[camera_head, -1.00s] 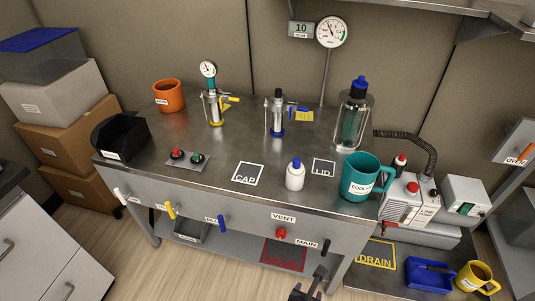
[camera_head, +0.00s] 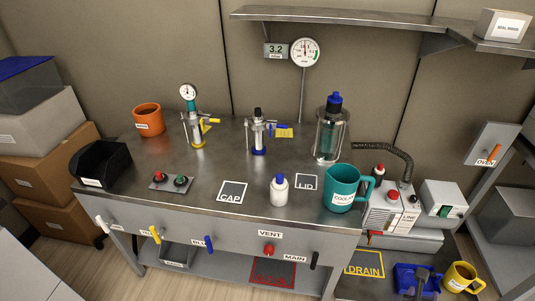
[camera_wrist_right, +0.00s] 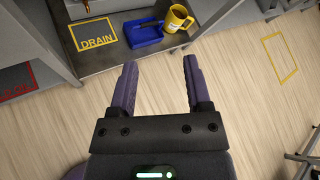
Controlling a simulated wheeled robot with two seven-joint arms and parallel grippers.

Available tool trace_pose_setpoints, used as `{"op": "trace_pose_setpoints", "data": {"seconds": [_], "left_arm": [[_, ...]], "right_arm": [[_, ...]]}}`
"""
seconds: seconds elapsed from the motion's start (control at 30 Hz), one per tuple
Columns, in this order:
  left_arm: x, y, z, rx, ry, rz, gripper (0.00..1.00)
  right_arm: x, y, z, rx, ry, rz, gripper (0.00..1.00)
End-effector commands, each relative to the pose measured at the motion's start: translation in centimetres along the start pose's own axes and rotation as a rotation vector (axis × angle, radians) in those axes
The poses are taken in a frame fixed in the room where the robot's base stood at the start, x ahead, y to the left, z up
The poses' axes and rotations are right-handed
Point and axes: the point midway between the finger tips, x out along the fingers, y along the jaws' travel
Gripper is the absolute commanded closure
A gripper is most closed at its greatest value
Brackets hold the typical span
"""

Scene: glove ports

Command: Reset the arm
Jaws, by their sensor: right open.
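My left gripper is in neither view.
The steel bench (camera_head: 215,195) carries a white bottle (camera_head: 279,190), a teal jug (camera_head: 342,187) and glass-and-metal fittings. Handles stick out along its front. The low DRAIN shelf (camera_head: 345,289) holds the tray and mug (camera_head: 461,277). A wall shelf (camera_head: 350,19) hangs above.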

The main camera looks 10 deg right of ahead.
Motion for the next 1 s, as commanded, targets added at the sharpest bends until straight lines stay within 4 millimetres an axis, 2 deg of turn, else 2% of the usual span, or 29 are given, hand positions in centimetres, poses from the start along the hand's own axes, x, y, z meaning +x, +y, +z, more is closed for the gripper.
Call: {"op": "trace_pose_setpoints", "data": {"seconds": [0.03,0.07,0.1,0.2,0.27,0.3,0.37,0.4,0.47,0.5,0.6,0.67,0.8,0.9,1.0], "left_arm": [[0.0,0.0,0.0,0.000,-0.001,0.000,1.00],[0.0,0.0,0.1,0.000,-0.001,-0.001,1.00],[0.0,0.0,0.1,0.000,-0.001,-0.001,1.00],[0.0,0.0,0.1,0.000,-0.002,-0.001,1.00],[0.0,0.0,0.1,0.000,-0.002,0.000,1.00],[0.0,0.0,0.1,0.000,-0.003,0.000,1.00],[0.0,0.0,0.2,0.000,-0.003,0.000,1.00],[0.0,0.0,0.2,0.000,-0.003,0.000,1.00],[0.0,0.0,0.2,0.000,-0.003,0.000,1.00],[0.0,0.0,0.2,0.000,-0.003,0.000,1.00],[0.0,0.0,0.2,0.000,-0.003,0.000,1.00],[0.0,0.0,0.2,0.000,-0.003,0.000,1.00],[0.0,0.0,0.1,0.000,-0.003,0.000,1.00],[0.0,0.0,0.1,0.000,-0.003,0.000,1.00],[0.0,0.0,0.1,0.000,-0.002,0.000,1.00]], "right_arm": [[1.6,-3.8,1.1,-0.032,-0.031,-0.058,0.37],[2.5,-6.0,1.9,-0.052,-0.050,-0.093,0.37],[2.6,-7.8,0.6,0.014,-0.007,-0.113,0.37],[0.4,-9.3,-7.8,0.490,0.251,-0.164,0.37],[-1.2,-10.4,-11.6,0.770,0.366,-0.232,0.37],[-2.3,-11.1,-14.0,0.963,0.431,-0.288,0.37],[-4.2,-12.2,-17.1,1.273,0.509,-0.395,0.37],[-5.5,-13.1,-19.0,1.499,0.542,-0.481,0.37],[-7.4,-14.7,-21.3,1.871,0.554,-0.630,0.37],[-8.4,-15.9,-22.3,2.117,0.530,-0.727,0.37],[-11.5,-10.5,-24.6,2.143,0.647,-0.761,0.37],[-13.6,-7.7,-25.9,2.159,0.711,-0.790,0.37],[-19.1,-1.1,-28.1,2.194,0.868,-0.859,0.37],[-22.8,3.0,-28.9,2.212,0.968,-0.902,0.37],[-25.3,5.6,-29.1,2.222,1.034,-0.929,0.37]]}}
